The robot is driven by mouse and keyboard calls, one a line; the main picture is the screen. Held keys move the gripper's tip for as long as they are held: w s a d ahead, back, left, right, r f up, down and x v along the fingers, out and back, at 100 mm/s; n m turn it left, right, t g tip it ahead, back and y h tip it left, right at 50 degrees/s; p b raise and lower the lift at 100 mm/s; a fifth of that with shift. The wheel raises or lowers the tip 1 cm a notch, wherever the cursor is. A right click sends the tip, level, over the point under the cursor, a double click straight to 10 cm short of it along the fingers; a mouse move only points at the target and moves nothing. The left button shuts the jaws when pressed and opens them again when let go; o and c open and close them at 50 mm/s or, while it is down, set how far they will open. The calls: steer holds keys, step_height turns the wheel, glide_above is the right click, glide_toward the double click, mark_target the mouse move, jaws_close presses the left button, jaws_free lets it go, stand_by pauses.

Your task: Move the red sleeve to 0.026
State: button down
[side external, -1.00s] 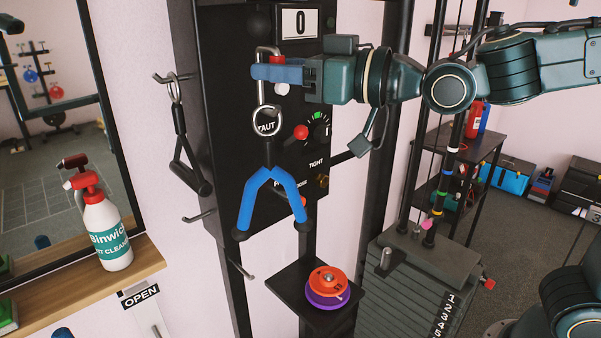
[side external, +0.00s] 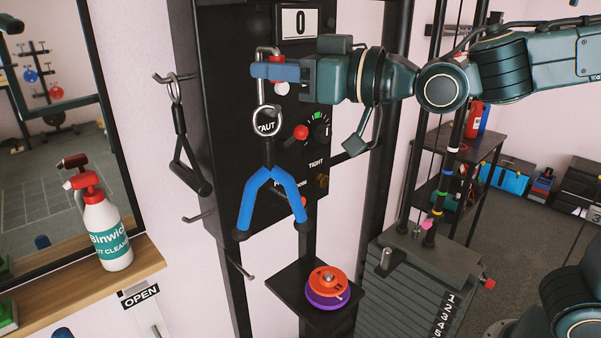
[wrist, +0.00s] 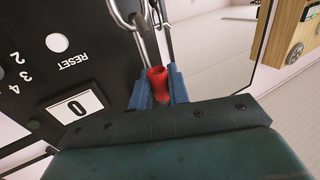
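The red sleeve (wrist: 157,83) sits on a metal carabiner (side external: 262,95), upright in the side view. Its top shows just above my blue fingers. My gripper (side external: 262,71) reaches in from the right at the carabiner's upper part. In the wrist view, the blue fingers of my gripper (wrist: 160,84) lie close along both sides of the sleeve and look shut on it. The sleeve's lower part is hidden behind a finger in the side view. A metal ring and a blue-handled rope (side external: 268,180) hang from the carabiner.
The black panel (side external: 225,110) stands close behind, with a display reading 0 (side external: 299,22), a red knob (side external: 301,132) and a TIGHT dial. Another handle (side external: 188,165) hangs on a hook at the left. A small shelf holds orange and purple discs (side external: 327,288) below.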

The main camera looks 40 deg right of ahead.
steer(key=shift+f, duration=1.2)
stand_by(0.3)
steer(key=c, duration=1.3)
jaws_free()
steer(key=shift+s, duration=0.15)
steer(key=shift+v, duration=6.75)
steer(key=shift+d+f, duration=0.1)
steer(key=shift+d, duration=0.05)
steer(key=s+d+f+m+g+h, duration=0.1)
steer(key=s+d+f+g+h, duration=0.1)
steer(key=s+d+f+g, duration=0.1)
steer(key=s+d+f+m+g+h, duration=0.2)
steer(key=s+d+f+g, duration=0.1)
steer(key=f, duration=0.4)
steer(key=s+d+f+m+g+h, duration=0.1)
steer(key=s+d+f+g+h, duration=0.2)
steer(key=s+d+f+g, duration=0.1)
steer(key=shift+s+d+f+m+g, duration=0.15)
steer(key=shift+d+f+g, duration=0.1)
steer(key=shift+d+f, duration=0.25)
steer(key=shift+w+d+f+m+g, duration=0.15)
steer(key=shift+d+f+g, duration=0.15)
steer(key=shift+d, duration=0.45)
